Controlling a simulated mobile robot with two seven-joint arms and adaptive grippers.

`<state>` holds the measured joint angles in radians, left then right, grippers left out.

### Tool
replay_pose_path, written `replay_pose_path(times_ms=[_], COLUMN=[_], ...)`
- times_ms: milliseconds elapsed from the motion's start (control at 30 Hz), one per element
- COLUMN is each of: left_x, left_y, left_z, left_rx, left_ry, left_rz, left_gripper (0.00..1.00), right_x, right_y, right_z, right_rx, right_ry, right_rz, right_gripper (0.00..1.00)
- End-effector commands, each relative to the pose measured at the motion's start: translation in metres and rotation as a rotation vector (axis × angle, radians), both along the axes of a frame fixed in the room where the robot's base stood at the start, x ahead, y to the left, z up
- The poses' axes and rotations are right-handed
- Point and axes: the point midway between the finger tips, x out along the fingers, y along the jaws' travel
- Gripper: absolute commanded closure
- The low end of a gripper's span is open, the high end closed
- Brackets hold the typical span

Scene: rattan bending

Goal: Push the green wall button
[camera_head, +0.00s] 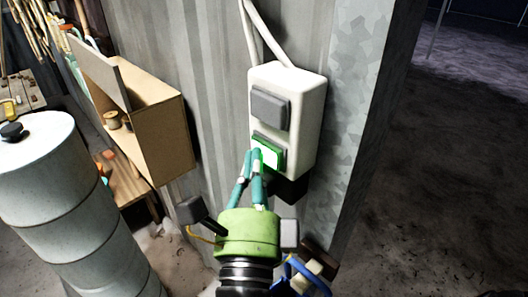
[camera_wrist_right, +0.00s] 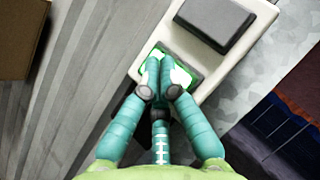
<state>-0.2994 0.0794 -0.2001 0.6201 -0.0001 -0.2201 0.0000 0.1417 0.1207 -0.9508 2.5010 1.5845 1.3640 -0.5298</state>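The green wall button (camera_head: 271,156) is the lower button on a white box fixed to a corrugated metal wall; its face glows bright green-white. It also shows in the right wrist view (camera_wrist_right: 181,76), partly hidden behind my fingertips. My right gripper (camera_head: 254,156), with a green palm and teal fingers, points up at the button. Its fingers are drawn together at the tips (camera_wrist_right: 160,66) and hold nothing visible. The tips overlap the button's left part and look to be at or very near its face; I cannot tell whether they touch. My left gripper is not in view.
A grey button (camera_head: 269,109) sits above the green one on the white box (camera_head: 308,110). A wooden shelf box (camera_head: 160,135) with spools hangs left of it. A grey metal drum (camera_head: 60,200) stands at far left. Open dark ground (camera_head: 440,180) lies right of the wall.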

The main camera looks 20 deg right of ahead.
Motion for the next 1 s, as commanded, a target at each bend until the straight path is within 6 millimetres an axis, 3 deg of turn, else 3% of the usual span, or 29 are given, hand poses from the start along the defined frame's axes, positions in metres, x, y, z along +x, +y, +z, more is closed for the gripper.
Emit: replay_pose_path(times_ms=[1000], left_x=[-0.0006], left_y=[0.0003], left_z=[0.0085], left_rx=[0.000], left_ry=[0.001], left_rz=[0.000], left_gripper=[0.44], right_x=[0.0017], right_y=[-0.0060], right_z=[0.0008], right_rx=[0.001], right_ry=[0.001], right_rz=[-0.001], right_gripper=[1.00])
